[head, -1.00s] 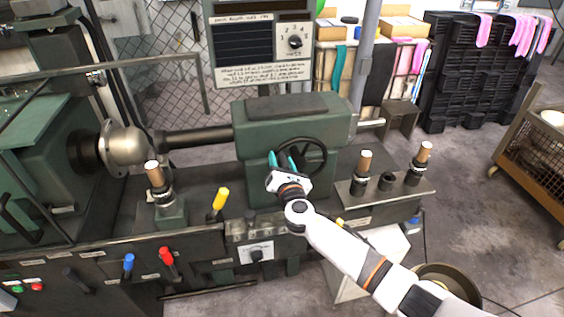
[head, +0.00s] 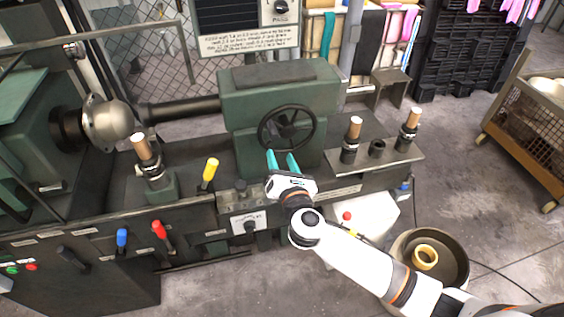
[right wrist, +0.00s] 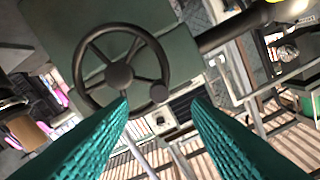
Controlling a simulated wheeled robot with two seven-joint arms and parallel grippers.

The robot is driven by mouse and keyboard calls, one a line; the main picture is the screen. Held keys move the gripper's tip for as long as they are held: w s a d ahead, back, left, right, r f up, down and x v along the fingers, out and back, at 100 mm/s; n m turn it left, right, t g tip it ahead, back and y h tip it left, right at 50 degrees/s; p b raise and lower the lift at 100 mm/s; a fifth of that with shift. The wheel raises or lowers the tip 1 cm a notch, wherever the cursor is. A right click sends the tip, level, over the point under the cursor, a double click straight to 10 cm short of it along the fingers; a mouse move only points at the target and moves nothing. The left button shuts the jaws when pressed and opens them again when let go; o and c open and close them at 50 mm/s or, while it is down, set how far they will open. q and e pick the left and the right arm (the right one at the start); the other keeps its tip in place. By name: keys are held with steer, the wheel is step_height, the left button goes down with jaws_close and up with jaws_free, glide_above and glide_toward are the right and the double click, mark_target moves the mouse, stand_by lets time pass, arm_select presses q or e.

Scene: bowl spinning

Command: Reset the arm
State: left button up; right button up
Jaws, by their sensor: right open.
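My right gripper (head: 283,161) has teal fingers spread apart with nothing between them. It is in front of the green tailstock (head: 285,92) of the spinning lathe, just below the black handwheel (head: 287,128) in the head view. In the right wrist view the handwheel (right wrist: 118,75) shows beyond the open fingers (right wrist: 160,110), and contact with it cannot be made out. My right arm reaches in from the lower right. My left gripper is not in view.
The metal bowl (head: 108,122) sits at the lathe's left. Levers with yellow (head: 209,170), blue (head: 122,239) and red (head: 161,232) handles stand along the front. Wooden-handled posts (head: 352,138) stand on the right shelf. A round bin (head: 455,262) and a wire cart (head: 530,130) are at right.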

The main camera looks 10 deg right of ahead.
steer(key=shift+s, duration=0.1)
stand_by(0.4)
steer(key=s+d+f+m+g, duration=0.3)
steer(key=s+f+m, duration=0.1)
steer(key=f, duration=0.8)
steer(key=s+d+f+m+g+h, duration=0.1)
steer(key=s+d+f+m+g, duration=0.3)
steer(key=f, duration=0.7)
steer(key=s+d+f+m+g, duration=0.2)
steer(key=s+f+m, duration=0.3)
steer(key=f, duration=0.7)
steer(key=s+d+f+m+g, duration=0.1)
steer(key=s+f+m, duration=0.4)
steer(key=s, duration=0.7)
steer(key=s+f+m+g, duration=0.4)
steer(key=s+f+m, duration=0.1)
steer(key=s, duration=0.7)
steer(key=s+d+f+m+g, duration=0.1)
steer(key=s+f+m+g, duration=0.2)
steer(key=s, duration=0.9)
step_height(320, 180, down, 5)
steer(key=shift+s+d+r+m, duration=0.2)
steer(key=shift+d+m, duration=0.15)
steer(key=shift+m, duration=0.75)
